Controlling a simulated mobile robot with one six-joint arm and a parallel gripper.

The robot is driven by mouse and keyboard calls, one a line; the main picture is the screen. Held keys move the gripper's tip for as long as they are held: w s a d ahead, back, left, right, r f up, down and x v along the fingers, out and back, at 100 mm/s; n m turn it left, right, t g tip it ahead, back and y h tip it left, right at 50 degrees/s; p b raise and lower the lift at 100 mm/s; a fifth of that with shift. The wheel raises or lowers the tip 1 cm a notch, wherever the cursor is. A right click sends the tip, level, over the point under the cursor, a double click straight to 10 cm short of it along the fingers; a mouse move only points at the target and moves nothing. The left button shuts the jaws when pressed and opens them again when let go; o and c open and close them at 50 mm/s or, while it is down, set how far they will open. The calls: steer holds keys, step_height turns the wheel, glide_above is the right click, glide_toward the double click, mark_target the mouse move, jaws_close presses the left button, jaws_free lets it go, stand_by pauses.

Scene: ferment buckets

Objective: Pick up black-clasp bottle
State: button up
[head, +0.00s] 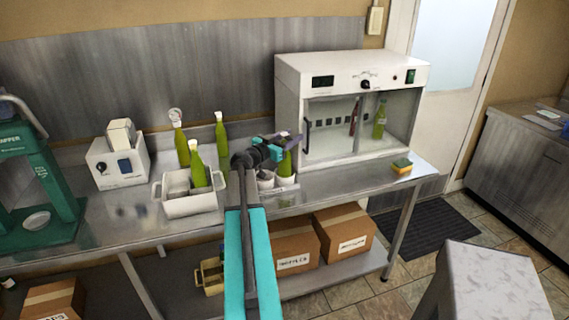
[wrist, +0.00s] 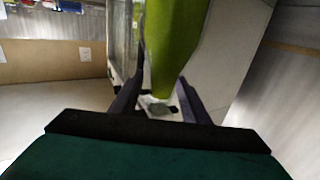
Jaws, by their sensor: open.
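A green bottle (head: 285,165) stands at a small white holder on the steel bench, partly hidden behind my gripper (head: 290,145). In the wrist view the green bottle (wrist: 178,45) lies between the two fingers of my gripper (wrist: 162,100), its narrow end with a pale tip toward the palm. The fingers are open on either side of it; contact cannot be told. Its clasp colour is not clear. Other green bottles stand to the left: one at the back (head: 181,145), one in front (head: 197,168) and one with a white top (head: 221,135).
A white tub (head: 190,207) sits left of my gripper. A white glass-fronted cabinet (head: 350,65) close on the right holds a green bottle (head: 380,120) and a red one (head: 354,118). A sponge (head: 402,166) lies near the bench's right end.

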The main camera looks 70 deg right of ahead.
steer(key=shift+d, duration=0.2)
steer(key=shift+c, duration=0.5)
jaws_close()
stand_by(1.1)
